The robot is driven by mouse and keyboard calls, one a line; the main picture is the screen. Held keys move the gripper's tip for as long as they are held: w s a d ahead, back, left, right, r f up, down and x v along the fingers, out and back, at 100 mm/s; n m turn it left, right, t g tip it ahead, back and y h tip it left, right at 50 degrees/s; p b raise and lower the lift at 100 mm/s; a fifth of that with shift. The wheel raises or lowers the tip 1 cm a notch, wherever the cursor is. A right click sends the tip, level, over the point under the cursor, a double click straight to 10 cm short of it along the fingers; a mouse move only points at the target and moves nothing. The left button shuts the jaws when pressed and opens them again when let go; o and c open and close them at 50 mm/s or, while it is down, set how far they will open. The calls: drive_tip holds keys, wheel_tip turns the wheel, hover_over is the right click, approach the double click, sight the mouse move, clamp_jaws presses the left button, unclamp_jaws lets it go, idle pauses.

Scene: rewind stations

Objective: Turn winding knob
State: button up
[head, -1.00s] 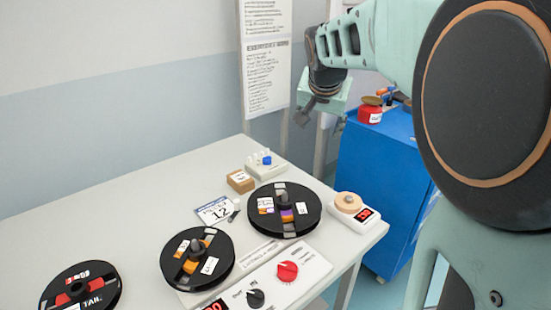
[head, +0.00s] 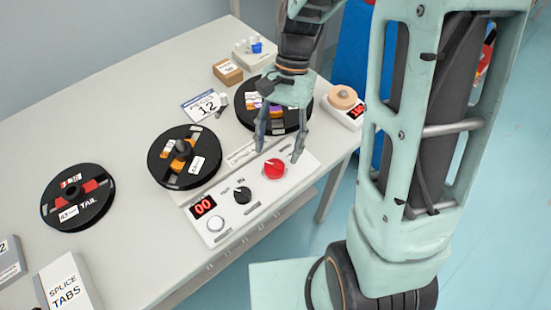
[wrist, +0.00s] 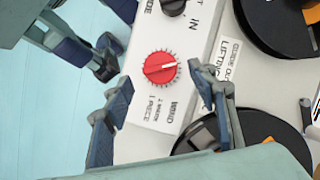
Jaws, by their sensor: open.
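The red winding knob (head: 274,169) sits on the white control panel (head: 262,205) at the table's front edge. In the wrist view the knob (wrist: 160,67) has a white pointer line and a scale around it, with the label WIND beside it. My gripper (head: 279,154) is open and points down at the knob. In the wrist view the two fingers (wrist: 161,78) stand apart on either side of the knob. Neither finger appears to touch it, and the height left between them is hard to tell.
A black knob (head: 242,195), a red display reading 00 (head: 203,207) and a round button (head: 215,224) share the panel. A reel (head: 184,156) lies left of my gripper, another (head: 250,121) behind it. A tan disc device (head: 343,97) stands right.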

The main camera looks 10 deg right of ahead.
sight(275, 163)
drive_tip(key=shift+x, duration=2.2)
drive_tip(key=shift+c, duration=0.3)
